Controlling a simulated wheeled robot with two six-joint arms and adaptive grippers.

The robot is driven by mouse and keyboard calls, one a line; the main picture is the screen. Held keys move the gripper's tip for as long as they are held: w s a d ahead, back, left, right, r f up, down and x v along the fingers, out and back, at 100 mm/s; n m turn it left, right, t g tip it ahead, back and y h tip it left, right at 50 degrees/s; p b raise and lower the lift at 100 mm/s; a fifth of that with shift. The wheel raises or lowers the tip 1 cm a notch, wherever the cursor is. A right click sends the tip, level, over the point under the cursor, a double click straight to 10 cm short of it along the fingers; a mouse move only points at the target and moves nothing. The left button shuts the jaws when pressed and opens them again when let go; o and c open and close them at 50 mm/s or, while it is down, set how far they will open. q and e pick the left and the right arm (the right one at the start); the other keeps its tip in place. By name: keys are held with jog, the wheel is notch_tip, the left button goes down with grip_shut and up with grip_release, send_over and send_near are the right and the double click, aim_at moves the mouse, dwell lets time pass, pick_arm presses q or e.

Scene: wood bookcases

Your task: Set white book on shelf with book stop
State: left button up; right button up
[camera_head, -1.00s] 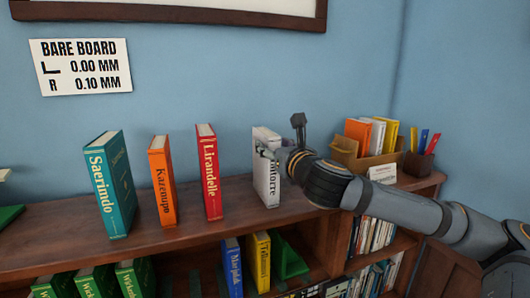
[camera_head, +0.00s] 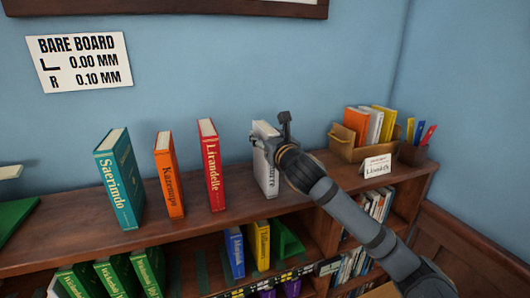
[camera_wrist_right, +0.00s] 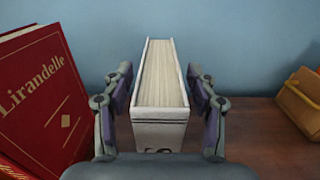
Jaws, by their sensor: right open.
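The white book (camera_head: 267,178) stands upright on the top of the bookcase, to the right of the red Lirandelle book (camera_head: 212,168). My right gripper (camera_head: 266,142) is at the book's upper part and covers some of it. In the right wrist view the open fingers (camera_wrist_right: 160,105) stand on either side of the white book (camera_wrist_right: 160,80), with a small gap showing on each side. A green book stop (camera_head: 289,240) stands on the lower shelf beside the yellow book (camera_head: 261,245). My left gripper is out of view.
The orange book (camera_head: 168,178) and teal book (camera_head: 118,182) stand further left on the top. A box of books (camera_head: 344,146), a small card (camera_head: 377,166) and a pen holder (camera_head: 413,152) are at the right. A blue book (camera_head: 235,252) is on the lower shelf.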

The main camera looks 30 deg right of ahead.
jog(key=shift+w+f, duration=0.1)
jog(key=shift+w, duration=0.45)
jog(key=shift+d, duration=0.1)
jog(key=shift+c, duration=0.4)
grip_shut()
